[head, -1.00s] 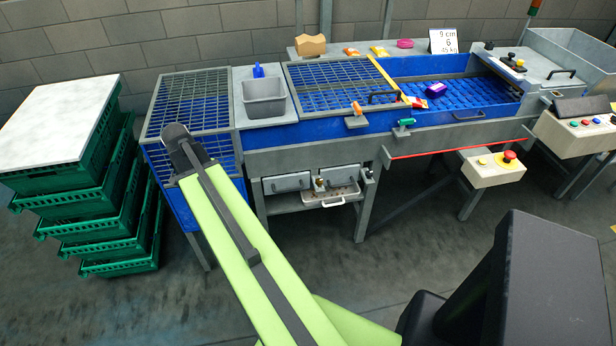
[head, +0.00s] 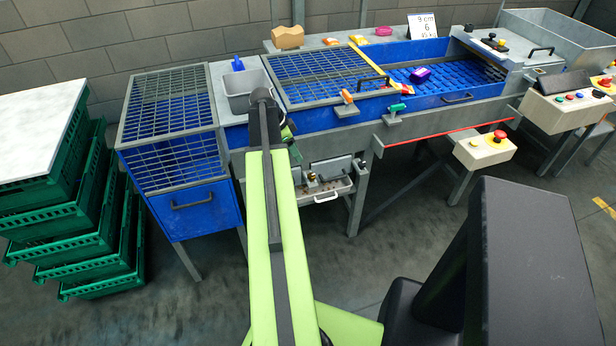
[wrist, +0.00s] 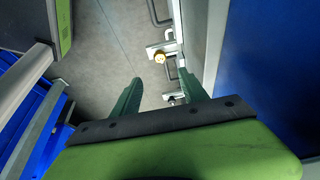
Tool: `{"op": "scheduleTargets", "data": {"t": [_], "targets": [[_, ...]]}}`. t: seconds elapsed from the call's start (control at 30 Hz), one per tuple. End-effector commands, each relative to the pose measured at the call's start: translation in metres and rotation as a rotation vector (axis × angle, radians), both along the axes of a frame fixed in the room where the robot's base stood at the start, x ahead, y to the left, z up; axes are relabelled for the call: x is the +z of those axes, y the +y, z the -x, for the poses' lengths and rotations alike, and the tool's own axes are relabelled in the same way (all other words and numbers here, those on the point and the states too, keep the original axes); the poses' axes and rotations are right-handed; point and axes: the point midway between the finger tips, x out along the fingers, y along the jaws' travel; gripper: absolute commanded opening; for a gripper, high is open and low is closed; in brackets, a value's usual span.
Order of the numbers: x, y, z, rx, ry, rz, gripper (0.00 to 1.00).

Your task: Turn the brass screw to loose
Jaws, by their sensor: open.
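The brass screw (wrist: 159,57) shows in the wrist view as a small gold knob on a pale fitting, just beyond my fingertips. In the head view the brass screw (head: 312,177) is small, under the blue conveyor beside the metal drip tray (head: 334,191). My gripper (wrist: 158,76) has its two green fingers spread apart with nothing between them. The screw lies ahead of the gap, apart from both fingers. In the head view my arm hides most of the gripper.
Grey boxes and a table leg (head: 357,202) stand close around the screw. A blue drawer under a wire grid (head: 200,215) is left of my arm. Stacked green crates (head: 85,220) stand far left. A control box with a red button (head: 485,150) is at right.

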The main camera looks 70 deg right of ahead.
Motion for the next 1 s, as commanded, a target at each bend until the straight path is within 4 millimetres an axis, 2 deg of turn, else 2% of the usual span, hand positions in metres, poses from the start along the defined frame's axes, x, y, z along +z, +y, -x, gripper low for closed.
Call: {"op": "scheduleTargets", "data": {"t": [0.03,0.53,0.67,0.93,1.0], "targets": [[-0.021,-0.003,0.003,-0.001,0.0,0.0,0.51],[-0.121,-0.028,0.034,0.002,0.0,0.0,0.51],[-0.132,-0.032,0.039,0.002,0.0,0.0,0.51],[-0.13,-0.033,0.04,0.003,0.0,0.0,0.51],[-0.13,-0.033,0.04,0.003,0.0,0.0,0.45]]}}
